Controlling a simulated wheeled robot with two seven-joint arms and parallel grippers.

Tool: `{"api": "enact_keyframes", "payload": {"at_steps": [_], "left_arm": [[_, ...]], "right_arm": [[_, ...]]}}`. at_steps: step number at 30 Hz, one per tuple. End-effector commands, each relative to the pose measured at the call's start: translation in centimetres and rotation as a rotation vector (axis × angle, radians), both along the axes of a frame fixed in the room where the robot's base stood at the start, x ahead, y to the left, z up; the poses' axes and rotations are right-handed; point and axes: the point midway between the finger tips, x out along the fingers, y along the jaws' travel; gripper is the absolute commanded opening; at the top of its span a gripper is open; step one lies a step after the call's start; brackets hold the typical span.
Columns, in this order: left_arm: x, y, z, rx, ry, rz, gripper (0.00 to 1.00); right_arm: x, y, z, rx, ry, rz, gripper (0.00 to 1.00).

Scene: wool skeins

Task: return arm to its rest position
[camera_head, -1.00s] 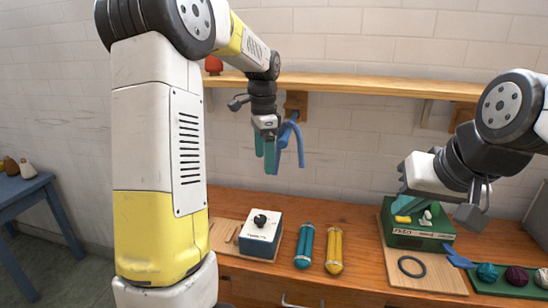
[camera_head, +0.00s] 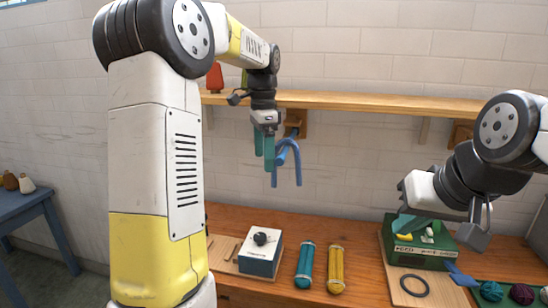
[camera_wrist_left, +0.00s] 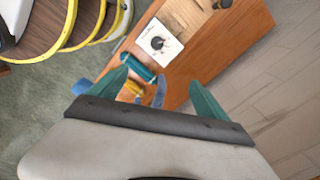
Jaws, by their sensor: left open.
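My left arm rises large on the left of the head view and reaches over toward the wall. Its gripper (camera_head: 264,150) hangs down with teal fingers, open, in front of the wall and above the worktop. The left wrist view shows the gripper (camera_wrist_left: 160,92) with its fingers wide apart. A blue hook (camera_head: 297,165) is just to its right in the head view; a blue piece (camera_wrist_left: 159,95) also shows between the fingers in the wrist view. I cannot tell whether they touch. My right gripper (camera_head: 440,226) is low at the right, by the green box; its opening is unclear.
On the wooden worktop (camera_head: 345,240) are a white-and-blue box with a black knob (camera_head: 260,250), a teal skein (camera_head: 305,264), a yellow skein (camera_head: 336,268), a green box (camera_head: 412,252) and a dark ring (camera_head: 414,285). A wooden shelf (camera_head: 370,102) runs along the wall behind.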

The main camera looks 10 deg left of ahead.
Motion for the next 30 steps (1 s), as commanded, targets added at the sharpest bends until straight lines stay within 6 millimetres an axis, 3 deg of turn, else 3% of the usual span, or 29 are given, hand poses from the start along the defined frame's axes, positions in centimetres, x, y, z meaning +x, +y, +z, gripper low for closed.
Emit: {"api": "enact_keyframes", "payload": {"at_steps": [9,17,20,24,30], "left_arm": [[0.1,0.0,5.3,-0.001,-0.004,0.0,0.87],[-0.9,-0.1,7.5,-0.006,-0.02,0.029,0.87],[-3.0,-0.1,7.9,-0.023,-0.065,0.106,0.87],[-7.8,-0.4,7.9,-0.08,-0.159,0.29,0.87],[-15.1,-0.9,5.7,-0.209,-0.282,0.582,0.87]], "right_arm": [[0.0,0.0,0.0,0.0,0.0,0.0,0.0],[0.0,0.0,0.0,0.0,0.0,0.0,0.0],[0.0,0.0,0.0,0.0,0.0,0.0,0.0],[0.0,0.0,0.0,0.0,0.0,0.0,0.0],[0.0,0.0,0.0,0.0,0.0,0.0,0.0]]}}
